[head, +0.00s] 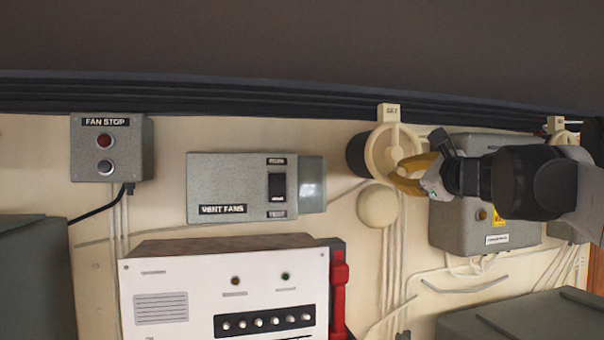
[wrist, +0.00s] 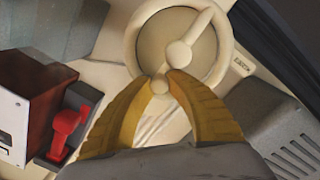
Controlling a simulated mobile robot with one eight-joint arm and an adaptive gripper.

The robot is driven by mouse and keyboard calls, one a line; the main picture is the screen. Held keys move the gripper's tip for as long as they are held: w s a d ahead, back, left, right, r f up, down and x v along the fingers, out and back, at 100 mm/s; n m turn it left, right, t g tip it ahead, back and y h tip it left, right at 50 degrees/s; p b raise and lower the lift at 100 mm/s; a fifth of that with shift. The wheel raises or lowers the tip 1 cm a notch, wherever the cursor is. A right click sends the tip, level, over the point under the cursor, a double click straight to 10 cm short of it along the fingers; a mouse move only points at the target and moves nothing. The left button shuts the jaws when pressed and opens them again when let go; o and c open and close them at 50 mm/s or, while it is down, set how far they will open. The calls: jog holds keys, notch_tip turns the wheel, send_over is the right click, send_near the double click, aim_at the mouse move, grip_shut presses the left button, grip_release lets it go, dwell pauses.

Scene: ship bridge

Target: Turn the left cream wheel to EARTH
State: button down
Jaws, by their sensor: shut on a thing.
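The left cream wheel (head: 380,150) is mounted on the wall right of centre in the head view. It also fills the upper middle of the wrist view (wrist: 141,42), with a round hub and a spoke running to the upper right rim. A small tab (head: 389,111) with tiny lettering I cannot read surely stands above the wheel. My gripper (head: 408,182) is at the wheel's lower right in the head view. In the wrist view its yellow fingers (wrist: 162,84) are shut on a small cream knob (wrist: 160,86) at the wheel's rim.
A cream dome (head: 378,206) sits just below the wheel. A grey box (head: 462,224) is behind my arm, and another cream wheel (head: 564,137) is partly hidden at far right. A white-faced panel (head: 220,285) and a red handset (head: 339,292) are lower left.

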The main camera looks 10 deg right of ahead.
jog(key=m, duration=0.1)
jog(key=a+m, duration=0.1)
jog(key=m, duration=0.1)
jog(key=shift+a+r+m, duration=0.1)
jog(key=shift+a+m, duration=0.1)
jog(key=shift+m, duration=0.1)
jog(key=m, duration=0.1)
jog(key=a+m, duration=0.1)
jog(key=shift+r+m, duration=0.25)
jog(key=shift+m, duration=0.15)
jog(key=m, duration=0.2)
jog(key=a+r+m, duration=0.1)
jog(key=m, duration=0.2)
jog(key=shift+a+r+m+t, duration=0.15)
jog(key=shift+r+m+t, duration=0.05)
jog(key=shift+m+t, duration=0.1)
jog(key=c, duration=1.3)
grip_release()
jog(key=shift+o, duration=0.2)
jog(key=s, duration=1.2)
jog(key=shift+d+f, duration=0.25)
jog(key=shift+d, duration=0.1)
